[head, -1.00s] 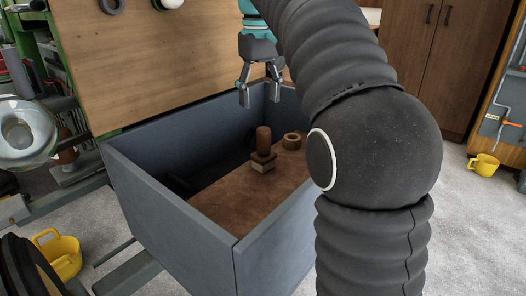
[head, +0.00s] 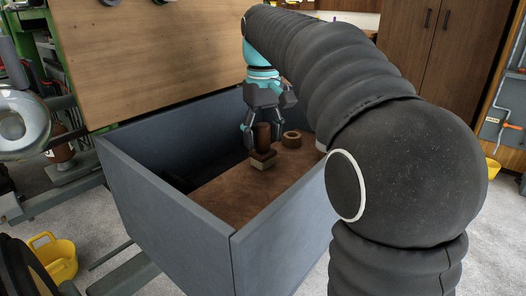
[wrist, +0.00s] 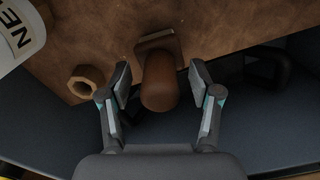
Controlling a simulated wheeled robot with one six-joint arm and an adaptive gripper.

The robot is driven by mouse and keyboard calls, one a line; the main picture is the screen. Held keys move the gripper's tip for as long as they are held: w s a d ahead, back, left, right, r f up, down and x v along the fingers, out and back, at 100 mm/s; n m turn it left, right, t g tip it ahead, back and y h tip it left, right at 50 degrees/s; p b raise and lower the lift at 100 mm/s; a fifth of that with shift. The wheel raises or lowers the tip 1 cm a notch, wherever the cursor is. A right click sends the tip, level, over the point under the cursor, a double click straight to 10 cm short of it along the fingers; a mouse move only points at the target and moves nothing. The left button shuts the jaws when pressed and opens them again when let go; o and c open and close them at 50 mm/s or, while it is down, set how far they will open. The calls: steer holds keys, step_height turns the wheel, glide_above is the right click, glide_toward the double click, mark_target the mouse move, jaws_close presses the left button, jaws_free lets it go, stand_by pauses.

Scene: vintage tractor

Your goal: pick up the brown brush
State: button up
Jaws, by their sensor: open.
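The brown brush (head: 263,137) stands upright with its handle up on the brown board inside the grey-blue box. It has a rounded brown handle, a flat brown block and a paler base. My gripper (head: 264,146) is open and points down at the brush, its fingers at the height of the handle. In the wrist view the brush handle (wrist: 160,82) lies between the two open fingers (wrist: 160,88), with a gap on both sides. The base of the brush is partly hidden behind the handle in that view.
The box (head: 170,210) has raised walls around the brush. A brown ring-shaped piece (head: 292,139) lies close to the right of the brush and also shows in the wrist view (wrist: 86,80). A white labelled object (wrist: 20,36) is at the wrist view's upper left.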

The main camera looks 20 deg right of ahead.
mark_target(263, 125)
jaws_close()
steer(key=shift+r, duration=0.15)
steer(key=shift+r, duration=0.55)
steer(key=r, duration=0.2)
steer(key=r+p, duration=0.1)
steer(key=shift+s+r, duration=0.15)
steer(key=shift+s, duration=0.15)
steer(key=s+a+r, duration=0.2)
steer(key=s+r, duration=0.4)
steer(key=s, duration=0.4)
steer(key=shift+s+r, duration=0.2)
steer(key=shift+s, duration=0.2)
